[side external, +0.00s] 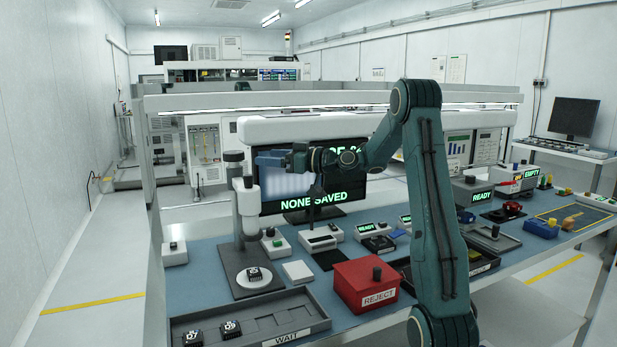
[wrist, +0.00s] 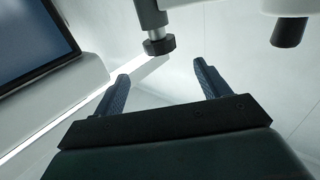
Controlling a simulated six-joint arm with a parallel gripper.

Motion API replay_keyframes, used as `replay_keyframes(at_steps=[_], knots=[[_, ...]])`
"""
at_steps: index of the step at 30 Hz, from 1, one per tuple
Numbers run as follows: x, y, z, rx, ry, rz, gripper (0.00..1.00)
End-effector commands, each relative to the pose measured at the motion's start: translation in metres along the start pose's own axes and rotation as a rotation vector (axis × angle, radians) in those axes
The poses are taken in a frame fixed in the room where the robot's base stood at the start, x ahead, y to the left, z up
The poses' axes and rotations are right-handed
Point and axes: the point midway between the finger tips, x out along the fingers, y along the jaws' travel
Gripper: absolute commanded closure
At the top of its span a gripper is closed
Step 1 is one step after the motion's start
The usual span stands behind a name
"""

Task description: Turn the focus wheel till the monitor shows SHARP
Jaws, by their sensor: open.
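The white microscope (side external: 248,212) stands on a dark base, with a chip (side external: 254,273) on its round white stage. My gripper (side external: 260,160) is beside the microscope's upper part, open and empty, its blue fingers pointing left. In the wrist view the open fingers (wrist: 161,75) have a black knob on a silver shaft (wrist: 160,45) just beyond them; I cannot tell for sure whether it is the focus wheel. The monitor (side external: 312,190) shows a blurred pale picture and "NONE SAVED" in green. Its upper line is partly hidden by my arm, and SHARP is not readable.
A WAIT tray (side external: 250,322) with chips lies at the front left. A red REJECT box (side external: 366,287) stands to the right of it. Small devices with READY displays (side external: 370,228) fill the bench behind. In the wrist view a dark cylinder (wrist: 289,32) hangs from a white body at upper right.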

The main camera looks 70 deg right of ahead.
Motion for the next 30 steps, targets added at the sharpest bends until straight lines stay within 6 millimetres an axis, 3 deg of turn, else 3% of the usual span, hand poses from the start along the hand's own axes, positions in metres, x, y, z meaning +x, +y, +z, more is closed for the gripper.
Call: replay_keyframes(at_steps=[17,30], knots=[[0.009,0.005,0.000,-0.001,-0.001,-0.055,0.25],[0.065,0.002,0.000,-0.001,0.000,-0.055,0.25]])
